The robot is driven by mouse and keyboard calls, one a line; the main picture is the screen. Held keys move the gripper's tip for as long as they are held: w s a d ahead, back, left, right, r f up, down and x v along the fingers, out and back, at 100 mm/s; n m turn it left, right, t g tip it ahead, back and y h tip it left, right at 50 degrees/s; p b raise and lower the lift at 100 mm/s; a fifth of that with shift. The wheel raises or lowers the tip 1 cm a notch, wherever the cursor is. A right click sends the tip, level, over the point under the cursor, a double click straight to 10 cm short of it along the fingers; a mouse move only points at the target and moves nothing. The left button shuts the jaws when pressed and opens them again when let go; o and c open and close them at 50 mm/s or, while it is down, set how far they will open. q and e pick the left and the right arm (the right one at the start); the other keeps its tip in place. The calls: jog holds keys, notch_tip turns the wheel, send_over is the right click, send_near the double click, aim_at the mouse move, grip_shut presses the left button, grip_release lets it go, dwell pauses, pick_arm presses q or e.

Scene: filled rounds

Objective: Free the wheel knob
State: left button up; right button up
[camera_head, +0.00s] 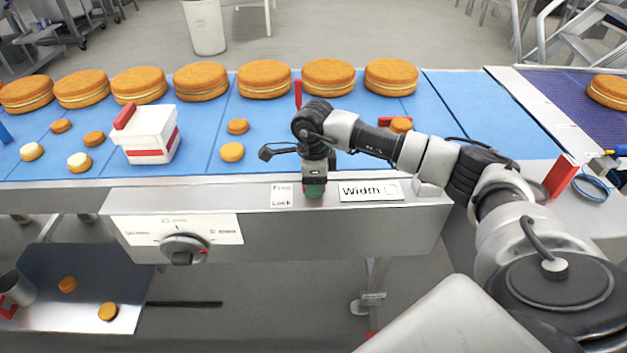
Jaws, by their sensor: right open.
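My right arm reaches in from the right, and its gripper (314,178) points down at the front rail, between the "Free / Lock" label (281,196) and the "Width" label (370,191). The gripper is open. A small green part (315,192) shows right at its fingertips; it is probably the wheel knob, mostly hidden by the gripper. I cannot tell whether the fingers touch it or which way it is set. My left gripper is not in view.
A round dial (184,248) sits on the white front panel at left. A white-and-red box (150,136) and several small cakes rest on the blue belt (462,120); large cakes (264,79) line its far side. A red post (298,94) stands behind my wrist.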

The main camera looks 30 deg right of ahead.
jog(key=shift+f, duration=0.2)
jog(key=shift+c, duration=0.5)
grip_shut()
